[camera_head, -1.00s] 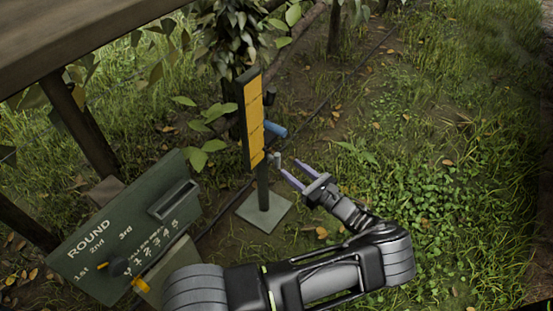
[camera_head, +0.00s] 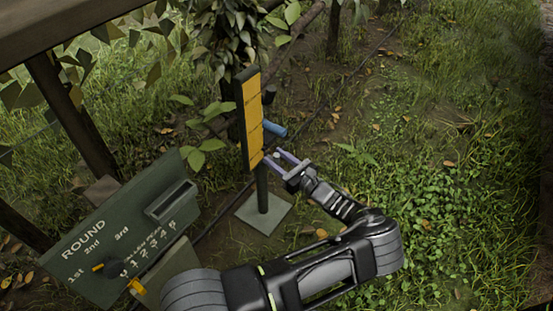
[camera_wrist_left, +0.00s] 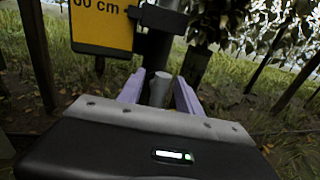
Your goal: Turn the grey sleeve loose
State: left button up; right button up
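A grey sleeve (camera_wrist_left: 158,88), a short upright cylinder, shows in the left wrist view between the two purple fingers of my left gripper (camera_wrist_left: 157,92). A gap shows beside the fingers, so the gripper looks open around it, not clamped. In the head view my left gripper (camera_head: 279,160) reaches to the lower end of the yellow gauge board (camera_head: 252,122) on its post. There the sleeve is too small and too covered by the fingers to make out clearly. My right gripper is in neither view.
A blue cylinder (camera_head: 274,129) sticks out behind the gauge board. The post stands on a flat square plate (camera_head: 264,211). A green ROUND panel (camera_head: 120,235) with knobs stands at the lower left. A wooden beam (camera_head: 80,25) crosses the upper left. Open grass lies to the right.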

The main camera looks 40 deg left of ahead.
pick_arm(q)
grip_shut()
